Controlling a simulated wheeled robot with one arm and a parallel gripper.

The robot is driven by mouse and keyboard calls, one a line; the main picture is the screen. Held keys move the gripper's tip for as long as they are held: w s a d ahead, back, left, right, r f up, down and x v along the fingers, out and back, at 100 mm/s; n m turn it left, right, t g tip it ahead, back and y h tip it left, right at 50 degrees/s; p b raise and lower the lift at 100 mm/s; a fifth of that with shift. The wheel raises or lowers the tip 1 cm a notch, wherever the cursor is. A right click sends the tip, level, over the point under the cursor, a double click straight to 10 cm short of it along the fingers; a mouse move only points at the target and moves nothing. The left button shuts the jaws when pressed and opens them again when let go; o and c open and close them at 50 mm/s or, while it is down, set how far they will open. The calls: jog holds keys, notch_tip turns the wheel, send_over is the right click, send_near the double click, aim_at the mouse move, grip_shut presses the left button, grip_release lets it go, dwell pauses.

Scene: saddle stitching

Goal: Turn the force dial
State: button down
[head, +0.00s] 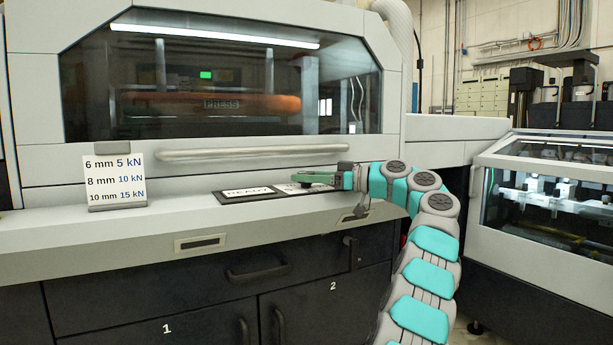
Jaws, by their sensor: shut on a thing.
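My gripper (341,177) is at the end of the teal and grey arm, above the right part of a dark mat on the ledge. It is shut on a flat green thing (316,177) that points left, with a dark part at its left end. What exactly this thing is, I cannot tell. I cannot make out a force dial; the arm hides part of the ledge. A white card (115,179) at the left reads 6 mm 5 kN, 8 mm 10 kN, 10 mm 15 kN. The press window (222,85) shows a PRESS label and a small green light.
A long bar handle (236,153) runs below the window. Cabinet doors 1 and 2 are below. A glass-covered machine (548,200) stands right. The ledge between card and mat is clear.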

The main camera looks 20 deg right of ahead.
jog(key=shift+c, duration=1.4)
grip_release()
jog(key=v, duration=0.7)
jog(key=shift+s+d, duration=0.25)
jog(key=shift+f, duration=0.1)
